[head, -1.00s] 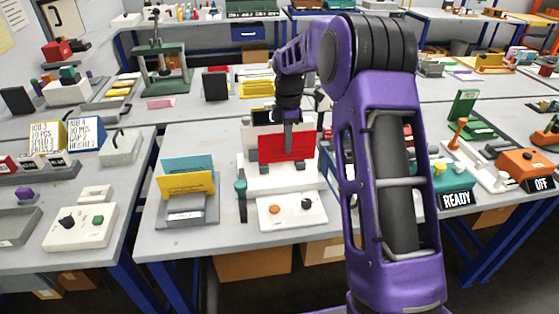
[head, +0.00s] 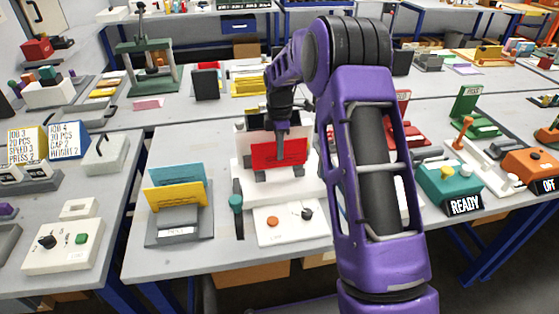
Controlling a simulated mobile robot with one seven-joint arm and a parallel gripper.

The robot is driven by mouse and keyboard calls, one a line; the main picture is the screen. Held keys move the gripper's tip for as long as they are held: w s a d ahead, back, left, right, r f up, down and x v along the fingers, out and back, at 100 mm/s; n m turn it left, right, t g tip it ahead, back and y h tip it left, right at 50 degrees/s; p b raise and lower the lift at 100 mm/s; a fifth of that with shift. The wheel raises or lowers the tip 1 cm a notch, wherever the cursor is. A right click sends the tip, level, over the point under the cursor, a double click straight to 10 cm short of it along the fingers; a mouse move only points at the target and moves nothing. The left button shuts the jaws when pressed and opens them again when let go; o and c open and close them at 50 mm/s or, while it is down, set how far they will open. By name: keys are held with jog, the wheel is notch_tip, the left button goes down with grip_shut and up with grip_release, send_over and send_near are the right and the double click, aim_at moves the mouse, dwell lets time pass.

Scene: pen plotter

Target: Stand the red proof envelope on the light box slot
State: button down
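The red proof envelope (head: 264,153) is upright at the back part of the white light box (head: 240,180), between and just above its small grey holders. I cannot tell whether its lower edge sits in the slot. My gripper (head: 281,152) points down from above, with one dark finger against the middle of the envelope's front face. The other finger is hidden behind the envelope. The gripper looks shut on it.
A grey holder (head: 178,238) with yellow (head: 175,190) and blue (head: 178,170) envelopes stands left of the light box. A teal-handled lever (head: 236,203) is between them. My arm hides part of the right side. A READY sign (head: 464,205) stands at right.

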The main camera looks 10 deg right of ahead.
jog(key=shift+f, duration=1.75)
jog(key=shift+f, duration=0.15)
jog(key=c, duration=1)
grip_release()
jog(key=shift+c, duration=0.2)
notch_tip(320, 180, up, 12)
jog(key=shift+r+p, duration=0.2)
jog(key=shift+p, duration=0.1)
